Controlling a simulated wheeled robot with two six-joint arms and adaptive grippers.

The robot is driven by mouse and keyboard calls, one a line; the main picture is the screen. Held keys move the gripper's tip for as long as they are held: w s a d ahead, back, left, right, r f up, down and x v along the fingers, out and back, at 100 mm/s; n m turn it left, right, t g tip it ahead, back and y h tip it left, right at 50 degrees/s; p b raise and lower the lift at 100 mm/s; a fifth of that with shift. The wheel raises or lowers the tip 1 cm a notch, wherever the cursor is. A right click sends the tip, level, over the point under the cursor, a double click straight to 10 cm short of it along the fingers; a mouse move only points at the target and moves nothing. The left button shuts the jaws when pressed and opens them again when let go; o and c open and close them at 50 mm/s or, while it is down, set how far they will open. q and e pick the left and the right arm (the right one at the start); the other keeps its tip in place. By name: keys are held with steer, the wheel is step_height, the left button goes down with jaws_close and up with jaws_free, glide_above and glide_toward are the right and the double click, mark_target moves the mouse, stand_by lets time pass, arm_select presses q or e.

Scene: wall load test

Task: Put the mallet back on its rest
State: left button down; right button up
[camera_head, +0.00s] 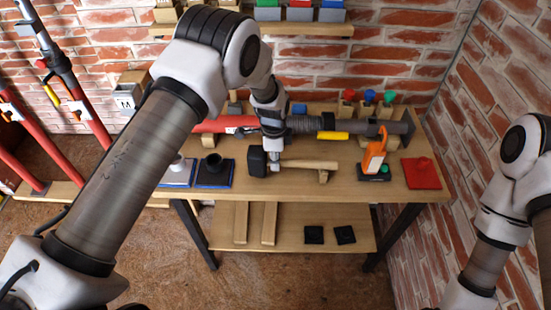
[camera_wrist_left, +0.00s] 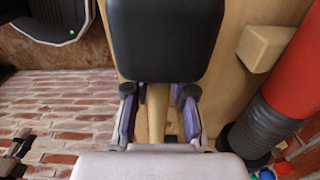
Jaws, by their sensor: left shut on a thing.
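The mallet has a black head (camera_head: 257,162) and a pale wooden handle (camera_head: 308,164), lying roughly level over the workbench, head to the left. A small wooden rest (camera_head: 323,177) stands below the handle's right end; I cannot tell whether they touch. My left gripper (camera_head: 275,164) comes down from above and is shut on the handle just beside the head. In the left wrist view the black head (camera_wrist_left: 165,40) fills the top middle, and the handle (camera_wrist_left: 157,112) runs between the fingers of my left gripper (camera_wrist_left: 158,100). My right arm shows at the right edge, its gripper out of frame.
Behind the mallet, a red and grey tool (camera_head: 305,125) lies across wooden supports. An orange device (camera_head: 375,155) and a red plate (camera_head: 421,173) are to the right. Dark stands (camera_head: 214,172) are to the left. Two black squares (camera_head: 345,234) lie on the lower shelf.

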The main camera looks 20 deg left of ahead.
arm_select(q)
steer(key=shift+f, duration=0.2)
steer(key=shift+c, duration=1.2)
jaws_free()
steer(key=shift+f, duration=0.1)
step_height(320, 180, up, 8)
steer(key=p, duration=0.5)
steer(key=shift+a, duration=0.15)
